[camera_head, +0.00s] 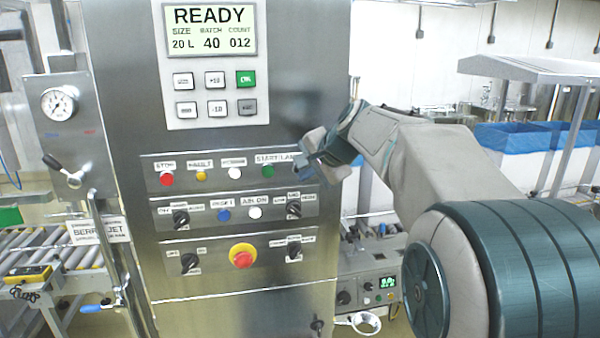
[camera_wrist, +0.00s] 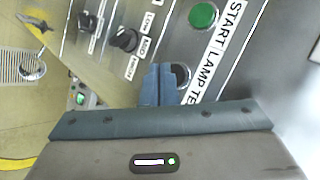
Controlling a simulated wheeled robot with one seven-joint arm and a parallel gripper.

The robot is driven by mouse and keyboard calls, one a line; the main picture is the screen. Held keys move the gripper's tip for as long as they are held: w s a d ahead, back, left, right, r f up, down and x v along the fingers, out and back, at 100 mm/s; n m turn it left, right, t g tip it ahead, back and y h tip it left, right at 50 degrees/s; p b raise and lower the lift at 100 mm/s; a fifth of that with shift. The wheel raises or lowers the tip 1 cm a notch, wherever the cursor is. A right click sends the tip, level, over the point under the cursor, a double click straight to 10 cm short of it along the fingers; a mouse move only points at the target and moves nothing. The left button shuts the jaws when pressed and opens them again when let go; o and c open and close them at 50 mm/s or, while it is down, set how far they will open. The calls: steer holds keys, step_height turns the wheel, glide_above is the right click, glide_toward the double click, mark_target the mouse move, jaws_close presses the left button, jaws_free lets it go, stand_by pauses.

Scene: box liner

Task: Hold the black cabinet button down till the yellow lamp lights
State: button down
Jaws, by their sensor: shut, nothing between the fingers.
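The black button (camera_wrist: 182,75) shows in the wrist view beside the label that reads LAMP TE, its left part hidden by my fingers. In the head view my gripper hides it. My gripper (camera_wrist: 160,72) is shut and empty, its blue fingertips at the button's left edge; I cannot tell whether they touch or press it. In the head view my gripper (camera_head: 312,158) is at the right end of the cabinet's upper button row. The yellow lamp (camera_head: 201,175) sits under the FAULT label in that row; it looks dull amber, with no clear glow.
The green start button (camera_wrist: 203,15) is close to the black one. A black selector knob (camera_wrist: 125,39) lies to the left in the wrist view. A red emergency stop (camera_head: 243,256) is lower on the cabinet. The display (camera_head: 211,30) reads READY.

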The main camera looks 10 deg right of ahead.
steer(key=s+b, duration=0.1)
steer(key=s, duration=0.4)
steer(key=shift+b, duration=0.4)
steer(key=s+f+n+g+h, duration=0.2)
steer(key=s+f+n, duration=0.3)
steer(key=s+f, duration=0.5)
steer(key=s+f+n+g+h, duration=0.1)
steer(key=s+f+n+g, duration=0.2)
steer(key=s+f+n, duration=0.3)
steer(key=s+f, duration=0.5)
steer(key=s, duration=0.5)
steer(key=shift+a+f+h, duration=0.15)
steer(key=shift+a+h, duration=0.2)
steer(key=shift+h, duration=0.05)
